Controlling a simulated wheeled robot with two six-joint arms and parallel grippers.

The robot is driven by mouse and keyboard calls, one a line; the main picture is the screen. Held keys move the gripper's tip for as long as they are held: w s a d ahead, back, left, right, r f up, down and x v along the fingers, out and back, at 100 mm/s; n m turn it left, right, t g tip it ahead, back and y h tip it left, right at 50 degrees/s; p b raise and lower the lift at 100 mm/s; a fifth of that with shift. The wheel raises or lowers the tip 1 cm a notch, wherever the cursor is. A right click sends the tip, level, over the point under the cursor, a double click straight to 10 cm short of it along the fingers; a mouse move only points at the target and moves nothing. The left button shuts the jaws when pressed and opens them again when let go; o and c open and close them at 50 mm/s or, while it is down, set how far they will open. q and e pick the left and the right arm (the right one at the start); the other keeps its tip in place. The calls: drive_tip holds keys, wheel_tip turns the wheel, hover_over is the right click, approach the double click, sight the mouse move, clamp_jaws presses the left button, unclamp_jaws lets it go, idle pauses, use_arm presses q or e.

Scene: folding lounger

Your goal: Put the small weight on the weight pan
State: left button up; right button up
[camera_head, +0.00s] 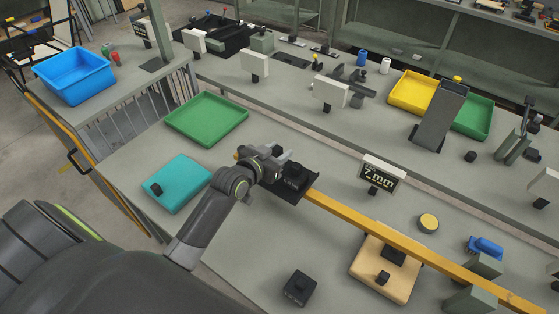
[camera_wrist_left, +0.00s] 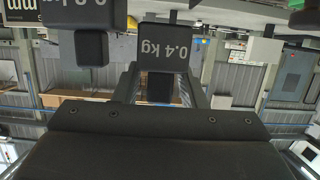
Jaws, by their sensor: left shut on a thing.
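My left gripper (camera_head: 284,159) is shut on a small black weight (camera_head: 295,173) with a knob, at the dark weight pan (camera_head: 281,190) on the left end of the yellow beam. In the left wrist view the fingers (camera_wrist_left: 160,90) stand either side of the knob of this weight (camera_wrist_left: 165,50), marked 0.4 kg. I cannot tell whether its base touches the pan. Part of another marked weight (camera_wrist_left: 90,15) shows beside it. My right gripper is not in view.
The yellow beam (camera_head: 390,232) runs right across the table. A black weight (camera_head: 298,288) stands at the front, near a wooden board (camera_head: 365,276). A 7 mm sign (camera_head: 382,174), green tray (camera_head: 207,119) and teal mat (camera_head: 181,187) are nearby.

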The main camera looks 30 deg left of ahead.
use_arm(q)
wheel_tip(320, 180, down, 4)
drive_tip(key=shift+r, duration=0.25)
drive_tip(key=shift+f+b, duration=0.5)
drive_tip(key=shift+f, duration=0.1)
drive_tip(key=o, duration=1)
